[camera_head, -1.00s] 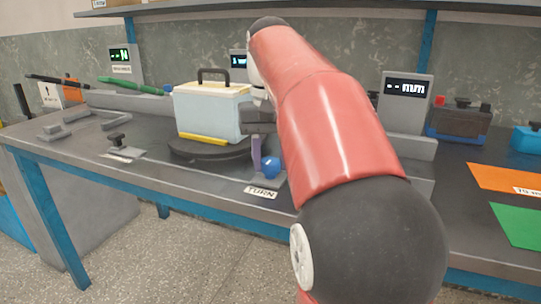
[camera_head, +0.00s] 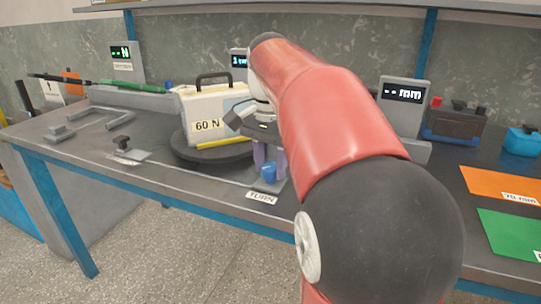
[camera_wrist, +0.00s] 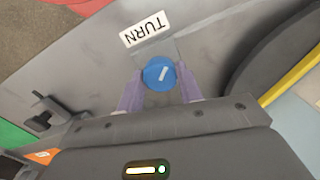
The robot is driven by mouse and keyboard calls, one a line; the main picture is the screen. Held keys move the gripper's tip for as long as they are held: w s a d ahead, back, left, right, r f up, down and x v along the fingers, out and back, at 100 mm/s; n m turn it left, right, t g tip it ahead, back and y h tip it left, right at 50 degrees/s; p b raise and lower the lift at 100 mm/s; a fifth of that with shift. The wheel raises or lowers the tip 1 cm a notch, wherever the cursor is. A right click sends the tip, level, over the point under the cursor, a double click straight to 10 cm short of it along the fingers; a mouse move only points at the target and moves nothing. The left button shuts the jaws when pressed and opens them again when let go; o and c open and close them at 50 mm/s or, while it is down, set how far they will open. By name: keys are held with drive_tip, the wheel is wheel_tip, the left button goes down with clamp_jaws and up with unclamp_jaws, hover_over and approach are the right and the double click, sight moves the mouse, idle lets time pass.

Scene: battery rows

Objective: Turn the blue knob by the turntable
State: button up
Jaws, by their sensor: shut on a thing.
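The blue knob (camera_head: 268,173) stands near the table's front edge behind a TURN label (camera_head: 261,198). In the wrist view the knob (camera_wrist: 159,73) shows a white pointer mark on its top. My gripper (camera_wrist: 158,88) is shut on the knob, with one purple finger on each side. In the head view my gripper (camera_head: 267,160) reaches down over the knob. The dark round turntable (camera_head: 213,158) is just left of the knob. It bears a cream and light-blue battery case (camera_head: 203,107) with a dark handle and a 60 N label facing the front.
A grey gauge reading "-- mm" (camera_head: 403,100) stands right of my arm. Another gauge (camera_head: 121,58) stands at the back left. A small clamp (camera_head: 122,144) is on the table left of the turntable. Orange (camera_head: 502,184) and green (camera_head: 512,232) mats lie at the right.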

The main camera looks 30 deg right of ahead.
sight(270, 167)
drive_tip(key=shift+m, duration=1.3)
drive_tip(key=o, duration=1)
drive_tip(key=shift+r, duration=0.1)
wheel_tip(270, 167, up, 8)
drive_tip(key=shift+f, duration=0.2)
